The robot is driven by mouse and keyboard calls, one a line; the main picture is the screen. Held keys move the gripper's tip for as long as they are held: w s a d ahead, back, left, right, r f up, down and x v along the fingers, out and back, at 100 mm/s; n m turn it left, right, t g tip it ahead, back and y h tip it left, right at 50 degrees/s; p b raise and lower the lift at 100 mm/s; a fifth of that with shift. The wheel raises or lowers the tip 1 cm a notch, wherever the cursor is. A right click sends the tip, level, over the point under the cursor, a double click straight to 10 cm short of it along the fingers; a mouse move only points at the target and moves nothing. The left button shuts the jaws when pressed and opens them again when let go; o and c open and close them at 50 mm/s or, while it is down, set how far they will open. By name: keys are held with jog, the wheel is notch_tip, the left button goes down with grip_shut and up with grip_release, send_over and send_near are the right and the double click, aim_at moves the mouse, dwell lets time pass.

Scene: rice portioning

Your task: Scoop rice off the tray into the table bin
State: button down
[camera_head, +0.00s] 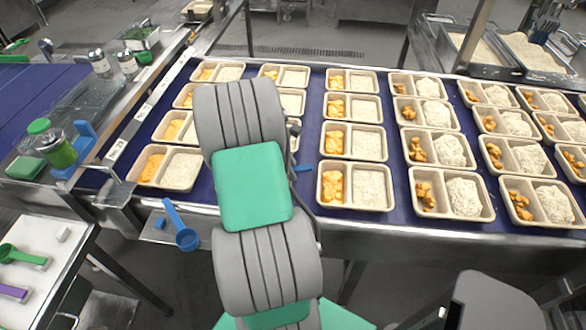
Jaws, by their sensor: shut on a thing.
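My arm rises through the middle of the view, and my gripper is hidden behind it, so its fingers and anything in them do not show. Metal pans of pale grain that looks like rice, a left one (478,50) and a right one (535,52), stand at the far right. Many two-compartment food trays (357,203) stand in rows on a blue belt. They hold orange pieces on the left and pale grain on the right, heaped in the right-hand rows (463,196) and flatter further left. I cannot tell which container is the table bin.
Green (25,257) and purple (12,291) scoops lie on a table at lower left. A green-capped jar (52,145) and shakers (100,63) stand on the left counter. A metal rail runs along the belt's front.

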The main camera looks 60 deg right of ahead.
jog(key=shift+s+d+r+p, duration=0.1)
jog(key=shift+s+d+p, duration=0.15)
jog(key=shift+s, duration=0.2)
jog(key=shift+s+d+p, duration=0.15)
jog(key=shift+s+p, duration=0.15)
jog(key=shift+s, duration=0.1)
jog(key=shift+w, duration=0.1)
jog(key=shift+w+a+p, duration=0.3)
jog(key=shift+w+a, duration=0.1)
jog(key=shift+w, duration=0.4)
notch_tip(320, 180, up, 3)
jog(key=p, duration=0.3)
jog(key=shift+s+t, duration=0.1)
jog(key=shift+t, duration=0.2)
jog(key=shift+r+p, duration=0.65)
jog(key=shift+r, duration=1.85)
